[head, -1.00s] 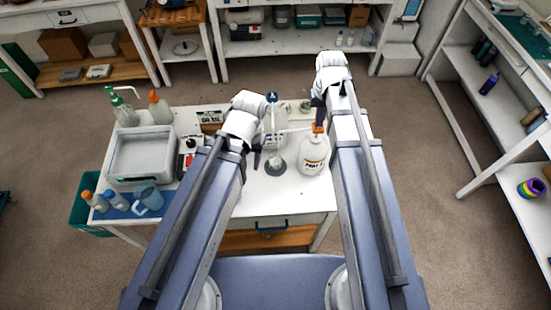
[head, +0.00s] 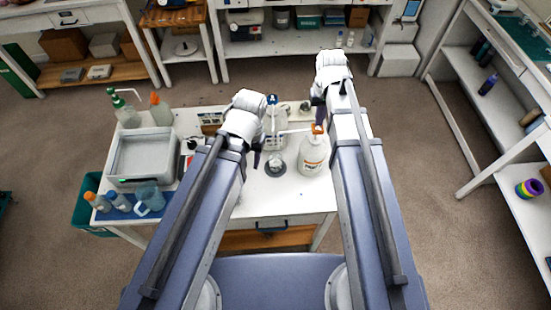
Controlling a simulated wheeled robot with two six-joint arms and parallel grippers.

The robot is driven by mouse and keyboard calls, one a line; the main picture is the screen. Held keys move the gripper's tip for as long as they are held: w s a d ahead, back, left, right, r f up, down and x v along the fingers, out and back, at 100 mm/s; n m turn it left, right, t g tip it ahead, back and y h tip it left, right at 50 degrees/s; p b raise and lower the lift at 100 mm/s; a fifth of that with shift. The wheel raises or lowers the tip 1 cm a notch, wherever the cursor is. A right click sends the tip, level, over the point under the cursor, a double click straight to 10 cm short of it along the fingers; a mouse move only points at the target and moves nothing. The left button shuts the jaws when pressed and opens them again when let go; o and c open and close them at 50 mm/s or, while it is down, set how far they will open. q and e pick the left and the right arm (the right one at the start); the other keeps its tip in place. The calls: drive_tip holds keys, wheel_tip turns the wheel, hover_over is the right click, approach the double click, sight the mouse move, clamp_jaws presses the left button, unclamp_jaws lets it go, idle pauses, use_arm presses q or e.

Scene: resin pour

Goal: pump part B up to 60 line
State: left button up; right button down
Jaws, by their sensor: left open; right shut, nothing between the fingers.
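The white bottle with an orange pump top (head: 313,155) stands on the white worktable, its label turned to me but too small to read surely. Its pale spout reaches left over the table. A small grey round cup or base (head: 276,166) sits left of the bottle; any fill line cannot be read. A second pale bottle with a blue top (head: 272,125) stands behind. My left gripper (head: 257,159) is open beside the grey cup, on its left, apparently empty. My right gripper (head: 319,115) is shut and empty just above the orange pump top; whether it touches cannot be told.
A grey tray-like box (head: 142,158) stands at the table's left. Green-topped and orange-topped bottles (head: 160,110) stand behind it. A blue mat with small bottles and a blue jug (head: 150,196) lies at front left. The table's front right is clear.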

wheel_tip(320, 180, up, 6)
drive_tip(key=p, duration=0.5)
drive_tip(key=shift+f, duration=0.1)
